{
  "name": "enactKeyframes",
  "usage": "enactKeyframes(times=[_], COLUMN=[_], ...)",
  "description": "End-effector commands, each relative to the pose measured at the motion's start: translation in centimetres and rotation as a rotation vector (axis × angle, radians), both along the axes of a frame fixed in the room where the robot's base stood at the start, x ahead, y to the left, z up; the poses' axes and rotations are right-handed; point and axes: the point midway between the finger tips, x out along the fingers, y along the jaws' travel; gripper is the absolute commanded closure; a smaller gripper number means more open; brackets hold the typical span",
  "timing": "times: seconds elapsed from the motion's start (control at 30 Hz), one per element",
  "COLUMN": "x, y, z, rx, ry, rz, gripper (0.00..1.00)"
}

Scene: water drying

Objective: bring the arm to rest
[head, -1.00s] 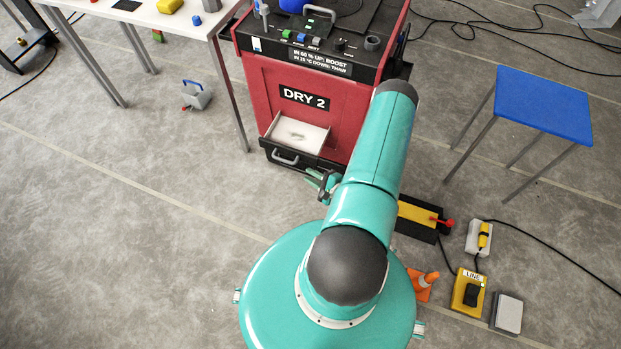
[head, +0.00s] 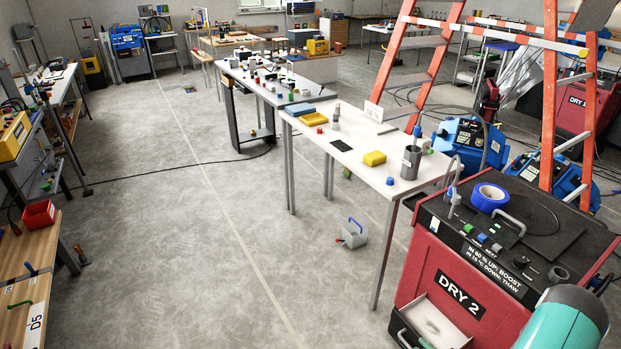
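My arm (head: 562,322) shows only as a teal link with a dark cap at the bottom right corner of the head view. It is in front of the red machine labelled DRY 2 (head: 408,277). My gripper is outside the picture, so its fingers and anything in them are hidden. The machine's drawer (head: 436,322) at its lower front is pulled out, with a pale tray inside.
An orange ladder (head: 553,95) and blue machines (head: 470,142) stand behind.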

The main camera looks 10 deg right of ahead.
Motion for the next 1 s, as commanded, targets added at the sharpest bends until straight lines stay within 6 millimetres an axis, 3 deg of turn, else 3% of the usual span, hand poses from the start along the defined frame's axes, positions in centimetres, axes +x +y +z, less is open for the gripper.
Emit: enactKeyframes(times=[0.03, 0.2, 0.43, 0.67, 1.0], x=[1.2, 3.6, 4.8, 3.8, -0.1], y=[0.7, 4.0, 9.2, 14.3, 20.1], z=[2.4, 9.1, 17.3, 24.3, 32.6], rx=[-0.017, -0.064, -0.172, -0.336, -0.673], ry=[-0.007, 0.006, 0.055, 0.123, 0.226], rz=[0.073, 0.305, 0.596, 0.846, 1.107], gripper=[0.78, 0.78, 0.78, 0.78, 0.78])
